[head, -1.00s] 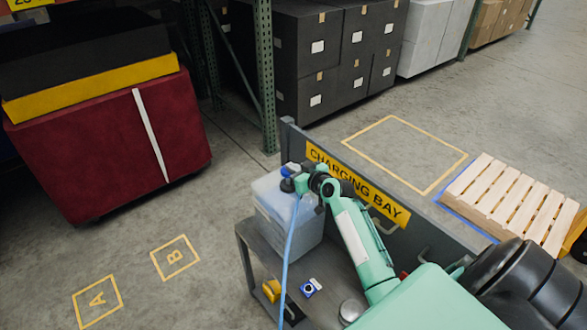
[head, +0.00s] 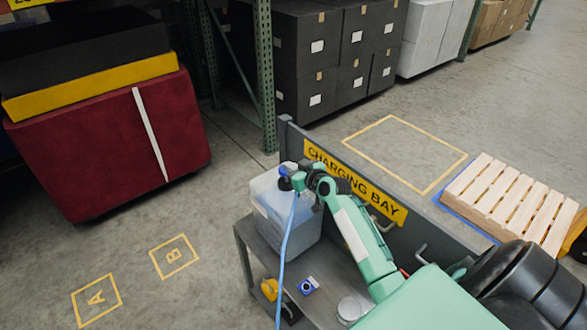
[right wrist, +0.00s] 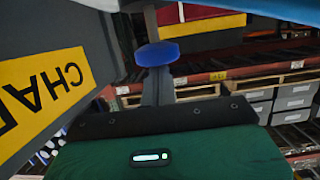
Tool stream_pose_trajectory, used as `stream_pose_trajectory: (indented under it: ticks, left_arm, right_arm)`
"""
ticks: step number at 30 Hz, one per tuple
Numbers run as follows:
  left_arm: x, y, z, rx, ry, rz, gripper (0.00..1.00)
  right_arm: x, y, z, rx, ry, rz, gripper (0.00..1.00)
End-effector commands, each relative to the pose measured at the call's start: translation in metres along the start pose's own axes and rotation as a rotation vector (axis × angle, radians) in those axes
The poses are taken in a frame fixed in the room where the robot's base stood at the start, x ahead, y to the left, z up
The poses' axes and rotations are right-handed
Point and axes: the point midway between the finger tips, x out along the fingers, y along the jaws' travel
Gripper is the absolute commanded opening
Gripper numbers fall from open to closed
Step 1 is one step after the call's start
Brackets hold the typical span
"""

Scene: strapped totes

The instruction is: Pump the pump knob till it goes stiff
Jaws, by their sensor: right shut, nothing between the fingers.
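The pump knob (head: 287,168) is blue and sits at the top of a translucent white jug (head: 270,196) on the grey cart. In the right wrist view the knob (right wrist: 157,53) is a blue disc just beyond the fingertips, with a pale stem behind it. My right gripper (head: 298,181) is shut and empty, right beside the knob at the jug's top. In the right wrist view its dark fingers (right wrist: 157,88) are together and point at the knob; I cannot tell whether they touch it. My left gripper is not in view.
A blue hose (head: 286,245) hangs down in front of the jug. The cart's back panel with a "CHARGING BAY" sign (head: 355,180) stands close behind my right arm.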

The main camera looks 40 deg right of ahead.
Motion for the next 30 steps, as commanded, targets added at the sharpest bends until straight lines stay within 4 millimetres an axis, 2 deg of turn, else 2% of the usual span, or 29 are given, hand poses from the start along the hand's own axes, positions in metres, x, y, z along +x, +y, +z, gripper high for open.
stream_pose_trajectory:
  ticks: [1,3,8,16,22,30]
  left_arm:
    - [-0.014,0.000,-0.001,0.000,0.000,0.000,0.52]
    - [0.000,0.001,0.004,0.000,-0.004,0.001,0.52]
    - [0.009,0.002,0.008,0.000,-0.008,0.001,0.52]
    - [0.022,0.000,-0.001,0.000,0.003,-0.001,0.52]
    - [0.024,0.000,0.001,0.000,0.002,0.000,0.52]
    - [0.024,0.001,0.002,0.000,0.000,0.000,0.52]
  right_arm:
    - [-0.001,0.000,-0.017,-0.003,0.002,0.000,0.00]
    - [-0.011,0.001,-0.006,-0.004,0.001,0.001,0.00]
    - [-0.042,0.001,-0.007,-0.005,0.004,0.002,0.00]
    - [-0.084,0.001,-0.009,-0.004,0.005,0.003,0.00]
    - [-0.098,0.001,-0.011,-0.002,0.004,0.002,0.00]
    - [-0.100,0.001,-0.012,-0.002,0.005,0.002,0.00]
